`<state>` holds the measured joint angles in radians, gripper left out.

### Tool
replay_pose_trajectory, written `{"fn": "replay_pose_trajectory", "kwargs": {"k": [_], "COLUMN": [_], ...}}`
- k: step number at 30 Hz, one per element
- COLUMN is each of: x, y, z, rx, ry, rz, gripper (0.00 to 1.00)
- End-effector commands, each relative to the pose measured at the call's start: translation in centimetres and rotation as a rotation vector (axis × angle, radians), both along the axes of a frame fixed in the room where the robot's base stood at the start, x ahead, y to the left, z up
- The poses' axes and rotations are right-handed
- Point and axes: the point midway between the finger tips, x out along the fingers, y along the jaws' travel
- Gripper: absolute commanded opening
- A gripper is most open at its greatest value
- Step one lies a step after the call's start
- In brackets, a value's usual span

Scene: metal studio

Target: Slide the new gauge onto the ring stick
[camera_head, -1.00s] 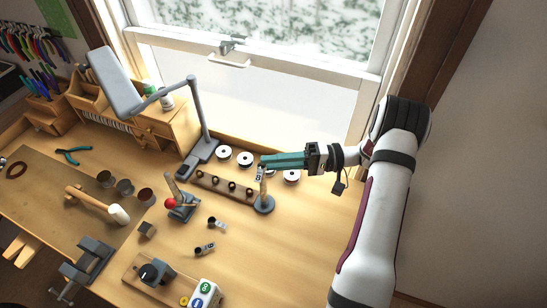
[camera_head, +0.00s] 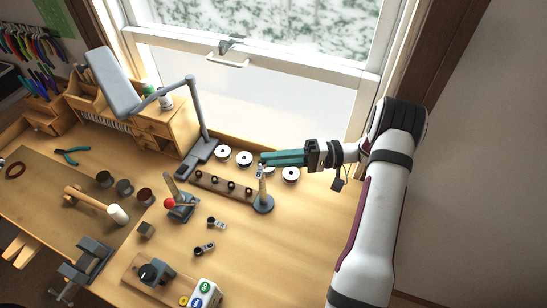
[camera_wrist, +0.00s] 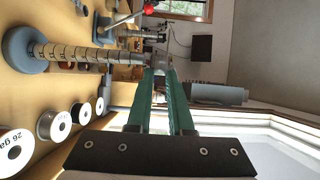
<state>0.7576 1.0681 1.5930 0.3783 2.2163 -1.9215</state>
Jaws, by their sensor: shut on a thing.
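The ring stick (camera_head: 263,190) is a tapered wooden rod standing upright on a round grey base. In the wrist view the ring stick (camera_wrist: 75,54) lies sideways, with dark size marks along it and its base at the left. My gripper (camera_head: 262,162), with long teal fingers, is shut on a small silver gauge (camera_head: 260,172) at its fingertips, close to the stick's top. In the wrist view my gripper (camera_wrist: 160,72) has its fingertips just beyond the stick's narrow end. The gauge is small there and partly hidden; I cannot tell whether its ring is around the tip.
Two other silver gauges (camera_head: 217,223) (camera_head: 204,249) lie on the bench. White spools (camera_head: 244,158) line the window side. A red-knobbed lever tool (camera_head: 180,205) is farther left.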

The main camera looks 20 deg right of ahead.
Motion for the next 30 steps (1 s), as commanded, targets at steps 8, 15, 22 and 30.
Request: {"fn": "replay_pose_trajectory", "kwargs": {"k": [8, 15, 22, 30], "x": [0.0, 0.0, 0.0, 0.1], "y": [0.0, 0.0, 0.0, -0.1], "z": [-0.9, -1.9, -2.6, -3.1], "rx": [0.0, -0.002, -0.001, -0.002], "ry": [0.0, 0.001, 0.0, -0.003], "rz": [0.0, 0.002, 0.0, -0.003], "gripper": [0.0, 0.0, 0.0, 0.0]}}
